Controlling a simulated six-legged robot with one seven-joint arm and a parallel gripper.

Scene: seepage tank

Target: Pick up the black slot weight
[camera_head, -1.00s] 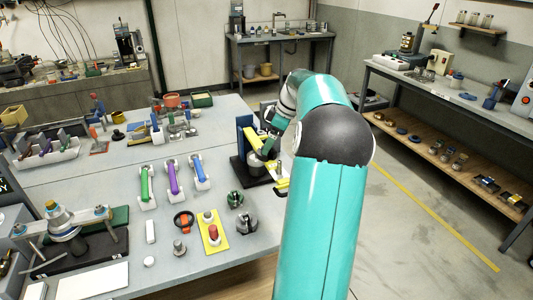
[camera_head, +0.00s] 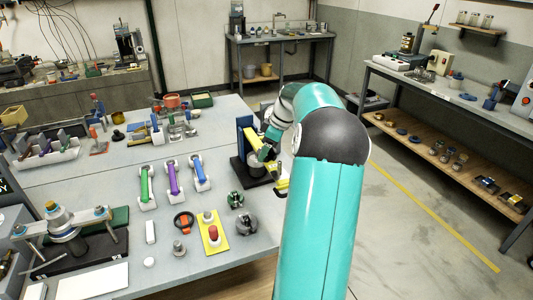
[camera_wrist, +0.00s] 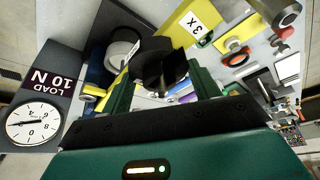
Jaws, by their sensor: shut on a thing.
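The black slot weight (camera_wrist: 158,62) is a dark disc with a slot, between the two green fingers of my gripper (camera_wrist: 160,85) in the wrist view. My gripper is shut on it. In the head view my gripper (camera_head: 268,148) is at the lever stand at the table's right edge, and the weight is too small and covered to make out there. A yellow beam marked "X 3" (camera_wrist: 195,22) lies right behind the weight in the wrist view. I cannot tell whether the weight touches the beam.
A dial marked "LOAD 10 N" (camera_wrist: 33,122) is at left in the wrist view. A grey cylinder (camera_wrist: 122,48) stands close to the weight. On the table are a yellow plate (camera_head: 213,243), a grey knob piece (camera_head: 246,225) and several coloured-handled tools.

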